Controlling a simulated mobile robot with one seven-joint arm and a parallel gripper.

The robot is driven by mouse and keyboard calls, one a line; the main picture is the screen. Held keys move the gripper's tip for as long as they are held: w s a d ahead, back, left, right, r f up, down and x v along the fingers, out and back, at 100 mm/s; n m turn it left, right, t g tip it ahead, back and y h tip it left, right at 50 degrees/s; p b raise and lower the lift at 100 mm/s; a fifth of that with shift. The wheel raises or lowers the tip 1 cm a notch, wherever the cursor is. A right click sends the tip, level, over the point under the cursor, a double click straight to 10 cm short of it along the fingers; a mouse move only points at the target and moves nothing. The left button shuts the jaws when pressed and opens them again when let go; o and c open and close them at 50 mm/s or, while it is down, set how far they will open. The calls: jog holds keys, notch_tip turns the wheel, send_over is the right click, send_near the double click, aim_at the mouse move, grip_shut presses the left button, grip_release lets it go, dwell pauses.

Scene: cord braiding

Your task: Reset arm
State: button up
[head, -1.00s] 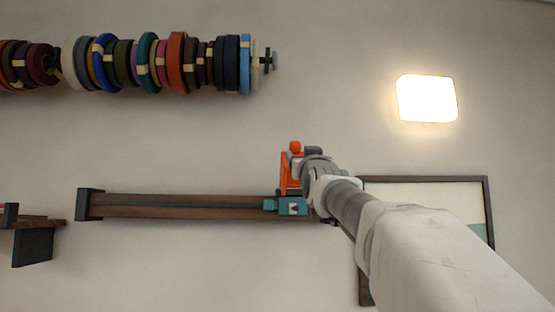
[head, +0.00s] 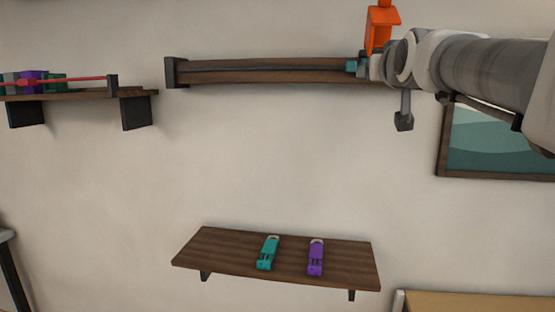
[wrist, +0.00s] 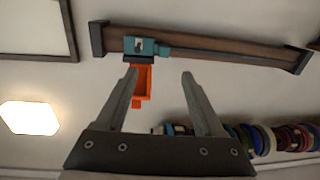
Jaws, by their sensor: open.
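My gripper (wrist: 160,80) is open in the wrist view, with nothing between its two grey fingers. Behind the fingers is a wooden rail (wrist: 215,51) on the wall, with a teal block (wrist: 140,46) on it and an orange part (wrist: 145,82) hanging at that block. In the head view my arm reaches in from the upper right towards the same rail (head: 260,75). The orange part (head: 380,28) shows just beyond my wrist, and the teal block (head: 352,67) is partly hidden. The fingers are not clearly visible in the head view.
A low wall shelf (head: 340,272) holds a teal clip (head: 268,252) and a purple clip (head: 316,257). A shelf at left (head: 100,95) carries coloured items and a red rod (head: 70,80). A framed picture (head: 490,140) hangs at right. Several spools (wrist: 270,138) line a bar.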

jog(key=s+a+f+g, duration=0.2)
jog(key=s+f+g, duration=0.2)
jog(key=s+f, duration=0.6)
jog(key=s+a+f+g+y, duration=0.1)
jog(key=s+f+g, duration=0.3)
jog(key=s+f, duration=0.6)
jog(key=s+a+f+n+g+y, duration=0.1)
jog(key=s+a+f+g, duration=0.2)
jog(key=s+f, duration=0.6)
notch_tip(320, 180, down, 9)
jog(key=shift+s+r+g, duration=0.15)
jog(key=shift+s+g, duration=0.25)
jog(key=shift+g, duration=0.1)
